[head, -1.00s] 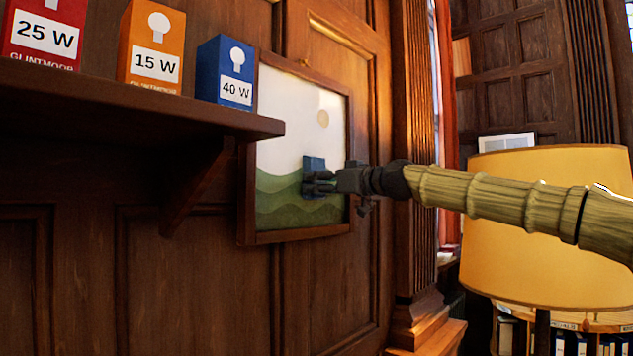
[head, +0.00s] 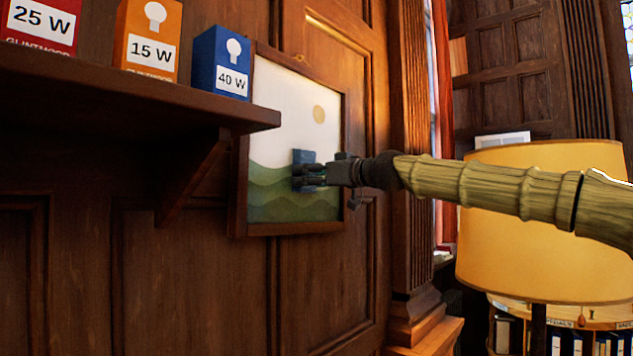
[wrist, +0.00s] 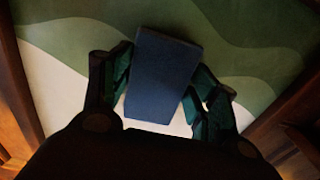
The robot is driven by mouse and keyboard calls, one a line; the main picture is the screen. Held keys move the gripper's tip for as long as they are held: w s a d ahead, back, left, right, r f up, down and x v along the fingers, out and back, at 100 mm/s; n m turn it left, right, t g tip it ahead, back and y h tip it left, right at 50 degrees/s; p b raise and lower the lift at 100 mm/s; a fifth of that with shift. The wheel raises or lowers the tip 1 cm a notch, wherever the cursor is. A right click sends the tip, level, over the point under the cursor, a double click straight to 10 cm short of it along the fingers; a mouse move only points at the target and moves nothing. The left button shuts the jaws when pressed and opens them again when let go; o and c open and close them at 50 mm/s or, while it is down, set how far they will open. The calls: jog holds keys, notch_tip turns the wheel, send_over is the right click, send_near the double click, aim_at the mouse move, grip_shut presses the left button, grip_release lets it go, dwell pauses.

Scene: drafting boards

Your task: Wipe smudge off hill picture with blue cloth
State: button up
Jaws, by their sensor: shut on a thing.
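The hill picture (head: 290,105) hangs framed on the wood-panelled wall, with green hills, a white sky and a pale yellow sun. My gripper (head: 310,175) is in front of its lower middle, shut on the folded blue cloth (head: 304,157). In the wrist view the blue cloth (wrist: 162,75) sits between the two dark fingers, slightly tilted, over the hill picture (wrist: 250,65). The cloth appears against or very close to the picture; contact cannot be told for sure. No smudge shows; the cloth and gripper hide part of the surface.
A wooden shelf (head: 120,98) juts out left of the picture, holding a red box (head: 40,22), an orange box (head: 148,40) and a blue box (head: 221,62). A large yellow lampshade (head: 540,225) stands at the right, behind my arm.

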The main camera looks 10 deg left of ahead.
aim_at(268, 168)
jog(key=shift+s+a+r+b, duration=0.15)
jog(key=shift+s+a+b, duration=0.2)
jog(key=shift+s+a, duration=0.4)
jog(key=shift+s+a+r+b, duration=0.1)
jog(key=shift+s+a+b, duration=0.3)
jog(key=shift+s, duration=0.55)
jog(key=shift+s+a, duration=0.1)
jog(key=shift+s+a+r+b, duration=0.25)
jog(key=shift+s+a, duration=0.35)
jog(key=shift+s, duration=0.35)
jog(key=shift+s+a+r+b, duration=0.1)
jog(key=shift+s+a+b, duration=0.2)
jog(key=shift+s+a, duration=0.5)
jog(key=shift+s+a+r+b, duration=0.25)
jog(key=shift+s+a, duration=0.2)
jog(key=shift+s, duration=0.6)
jog(key=shift+d+f, duration=0.1)
jog(key=shift+b+v, duration=1.3)
jog(key=shift+v, duration=1.6)
jog(key=shift+b+v, duration=0.55)
jog(key=shift+v, duration=0.95)
